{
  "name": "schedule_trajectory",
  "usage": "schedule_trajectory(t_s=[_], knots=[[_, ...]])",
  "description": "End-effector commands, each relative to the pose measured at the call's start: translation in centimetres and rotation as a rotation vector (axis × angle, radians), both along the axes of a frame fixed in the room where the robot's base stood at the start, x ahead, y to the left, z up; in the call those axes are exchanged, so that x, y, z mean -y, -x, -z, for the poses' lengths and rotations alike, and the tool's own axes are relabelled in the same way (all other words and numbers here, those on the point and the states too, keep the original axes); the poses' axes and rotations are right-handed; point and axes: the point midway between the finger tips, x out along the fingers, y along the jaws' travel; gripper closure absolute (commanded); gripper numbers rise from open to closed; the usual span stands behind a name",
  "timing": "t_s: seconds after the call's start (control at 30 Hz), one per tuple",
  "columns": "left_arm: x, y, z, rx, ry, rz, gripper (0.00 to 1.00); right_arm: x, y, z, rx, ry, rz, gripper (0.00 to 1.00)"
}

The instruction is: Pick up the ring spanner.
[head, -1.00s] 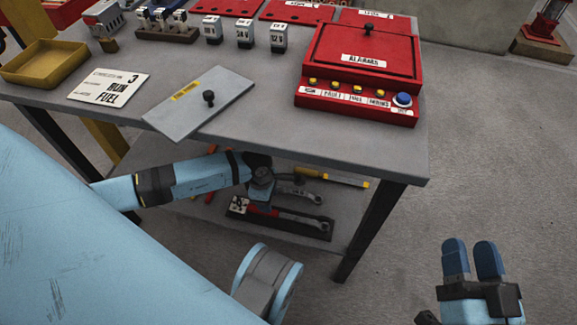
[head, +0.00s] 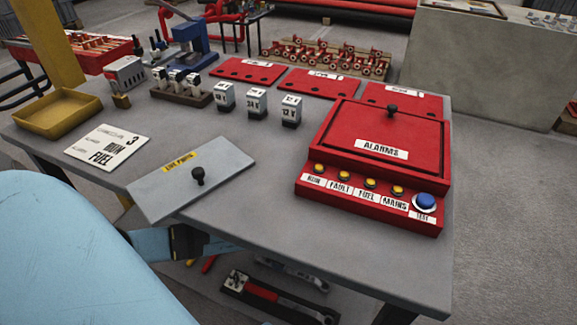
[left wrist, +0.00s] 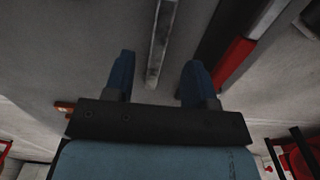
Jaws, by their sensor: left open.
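A grey metal spanner (head: 292,271) lies on the shelf under the table, partly hidden by the tabletop. My left gripper (left wrist: 157,58) is open, with one finger on each side of the shank and no visible contact. My right gripper is out of view.
The tabletop (head: 290,225) overhangs the shelf. On it are the red alarms box (head: 375,160), a grey plate with a knob (head: 165,190), a label card (head: 107,147) and a yellow tray (head: 55,108).

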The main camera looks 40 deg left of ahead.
Motion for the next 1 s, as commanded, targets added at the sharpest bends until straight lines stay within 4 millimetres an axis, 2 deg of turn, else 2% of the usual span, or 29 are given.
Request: schedule_trajectory(t_s=[0.23,0.43,0.57,0.77,0.87,1.0], knots=[[0.1,0.1,1.7,0.000,0.001,0.000,0.49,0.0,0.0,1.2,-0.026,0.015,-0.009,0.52],[0.2,0.1,4.8,-0.002,0.002,-0.002,0.49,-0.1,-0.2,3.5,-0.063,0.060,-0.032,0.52],[0.1,0.1,6.1,-0.001,0.000,-0.002,0.49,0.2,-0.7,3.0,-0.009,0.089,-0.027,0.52],[0.0,0.0,6.0,0.001,0.000,0.000,0.49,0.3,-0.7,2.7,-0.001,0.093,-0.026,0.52],[0.1,0.0,6.0,0.000,0.000,0.000,0.67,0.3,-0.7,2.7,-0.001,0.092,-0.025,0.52],[0.1,0.0,5.9,0.000,0.000,0.000,0.99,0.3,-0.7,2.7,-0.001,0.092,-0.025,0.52]])
